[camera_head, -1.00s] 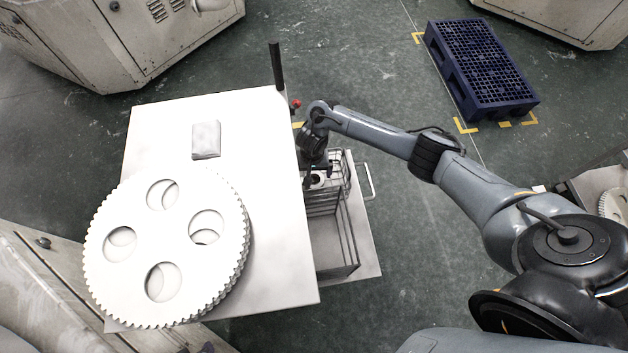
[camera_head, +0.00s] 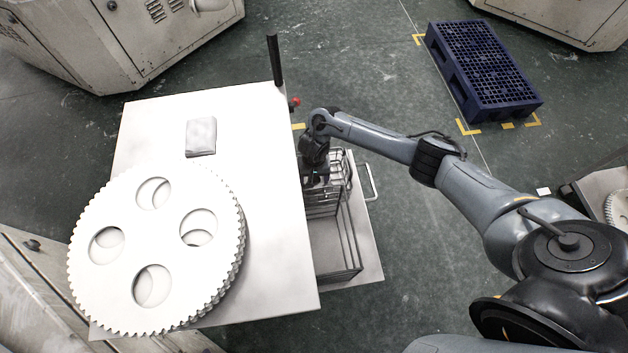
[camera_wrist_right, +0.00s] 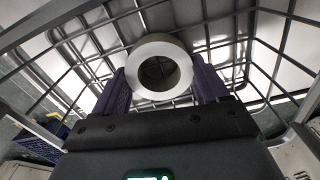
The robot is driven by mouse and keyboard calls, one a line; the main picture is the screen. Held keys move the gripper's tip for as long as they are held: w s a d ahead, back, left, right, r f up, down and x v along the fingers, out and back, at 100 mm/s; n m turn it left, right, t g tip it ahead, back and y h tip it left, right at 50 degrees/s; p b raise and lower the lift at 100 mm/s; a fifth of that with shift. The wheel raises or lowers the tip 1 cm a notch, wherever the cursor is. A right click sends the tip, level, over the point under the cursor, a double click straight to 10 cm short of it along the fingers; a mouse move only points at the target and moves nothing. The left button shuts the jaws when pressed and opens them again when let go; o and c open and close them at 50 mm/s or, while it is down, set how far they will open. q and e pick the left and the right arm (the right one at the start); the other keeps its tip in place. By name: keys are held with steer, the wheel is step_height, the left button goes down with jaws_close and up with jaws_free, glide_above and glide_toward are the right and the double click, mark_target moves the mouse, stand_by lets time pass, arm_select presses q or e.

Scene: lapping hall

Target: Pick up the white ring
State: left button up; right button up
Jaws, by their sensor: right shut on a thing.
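The white ring (camera_wrist_right: 157,43) shows in the right wrist view, with its round hole facing the camera. My right gripper (camera_wrist_right: 159,68) is shut on it, one dark purple finger pad on either side. In the head view my right gripper (camera_head: 316,176) points down at the wire basket (camera_head: 348,232) beside the white table. The ring is hidden or too small to make out there. The basket's wires spread behind the ring in the wrist view; I cannot tell whether the ring touches them. My left gripper is not in view.
The white table (camera_head: 270,230) carries large toothed discs (camera_head: 170,225) with round holes and a small grey block (camera_head: 201,136). A dark post (camera_head: 274,60) rises at its far corner. A blue pallet (camera_head: 482,70) lies on the floor at the back right.

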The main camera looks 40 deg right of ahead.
steer(key=shift+c, duration=1)
steer(key=shift+r, duration=0.15)
